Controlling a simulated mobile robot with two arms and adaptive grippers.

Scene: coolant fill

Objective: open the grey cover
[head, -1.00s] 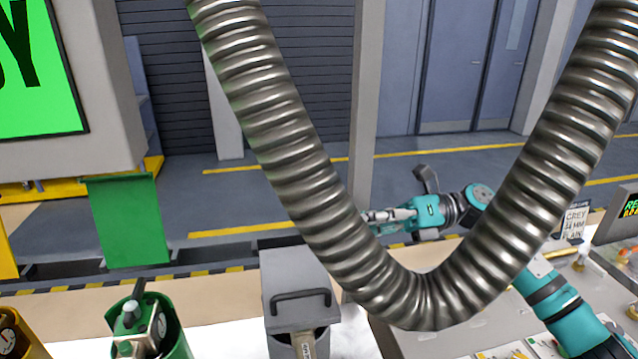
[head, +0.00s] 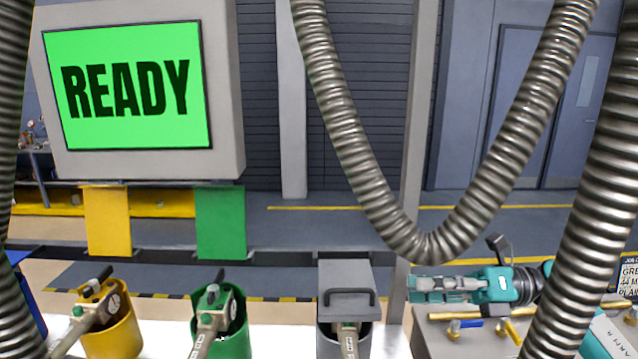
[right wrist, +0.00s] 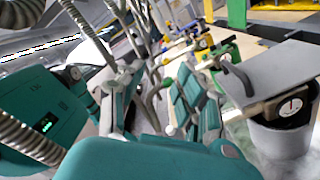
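The grey cover (head: 345,276) is a flat lid with a dark bar handle (head: 349,296) on its front. It sits shut on top of a grey holster (head: 328,343), with a nozzle's metal part (head: 348,340) showing below it. My right gripper (head: 418,289) points left, just to the right of the cover and apart from it. In the right wrist view its fingers (right wrist: 152,108) are spread with nothing between them. The cover (right wrist: 276,72) and its handle (right wrist: 238,79) are to the right of the fingers there. My left gripper is not in view.
Yellow (head: 118,335) and green (head: 236,342) holsters with nozzles stand left of the grey one. Ribbed metal hoses (head: 365,165) hang in front. A bench with blue-handled (head: 466,324) and yellow-handled valves lies under my right arm. A screen (head: 130,87) reads READY.

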